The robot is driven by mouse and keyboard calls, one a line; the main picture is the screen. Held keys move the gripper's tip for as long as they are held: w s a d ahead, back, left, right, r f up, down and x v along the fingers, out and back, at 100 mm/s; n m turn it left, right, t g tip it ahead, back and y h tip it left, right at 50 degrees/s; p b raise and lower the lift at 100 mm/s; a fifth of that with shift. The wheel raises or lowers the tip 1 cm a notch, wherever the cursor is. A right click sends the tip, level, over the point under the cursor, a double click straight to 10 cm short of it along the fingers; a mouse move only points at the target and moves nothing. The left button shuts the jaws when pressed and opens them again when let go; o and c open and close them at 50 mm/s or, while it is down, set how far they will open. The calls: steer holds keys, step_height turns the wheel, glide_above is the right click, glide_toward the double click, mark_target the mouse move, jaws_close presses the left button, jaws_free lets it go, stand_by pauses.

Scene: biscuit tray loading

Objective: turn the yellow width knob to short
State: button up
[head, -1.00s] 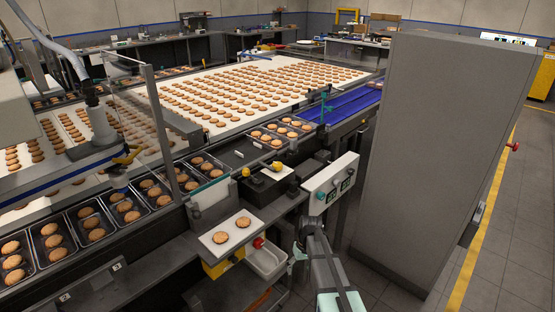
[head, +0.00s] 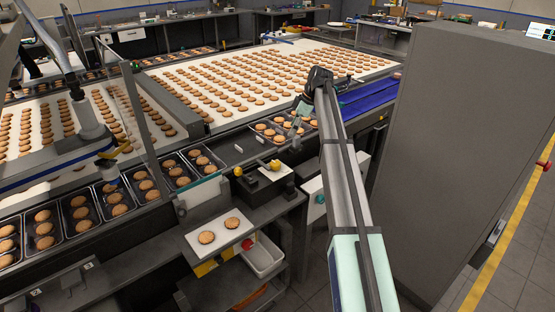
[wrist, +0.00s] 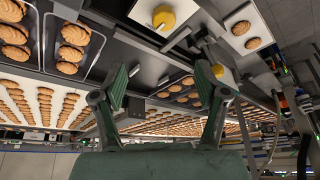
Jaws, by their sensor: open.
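A round yellow knob (head: 275,165) sits on a white plate on the dark control box beside the conveyor. A second yellow knob (head: 238,171) stands just to its left. Which one sets the width cannot be read. In the wrist view, the plate-mounted knob (wrist: 164,18) is at the top middle, and the other knob (wrist: 217,70) shows near the right finger. My gripper (head: 298,118) is up over the conveyor edge, right of and beyond the knobs. In the wrist view my gripper (wrist: 162,76) has its fingers spread with nothing between them, apart from both knobs.
Trays of biscuits (head: 110,197) line the conveyor's near side. A white board (head: 220,235) with two biscuits lies on the front shelf, beside a red button (head: 248,244). A tall grey cabinet (head: 455,150) blocks the right side. A blue belt (head: 365,98) runs behind my arm.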

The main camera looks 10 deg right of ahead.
steer(key=n+p, duration=0.1)
steer(key=p, duration=0.4)
glide_toward(276, 163)
steer(key=x, duration=0.9)
steer(key=shift+a, duration=0.15)
steer(key=c, duration=1.2)
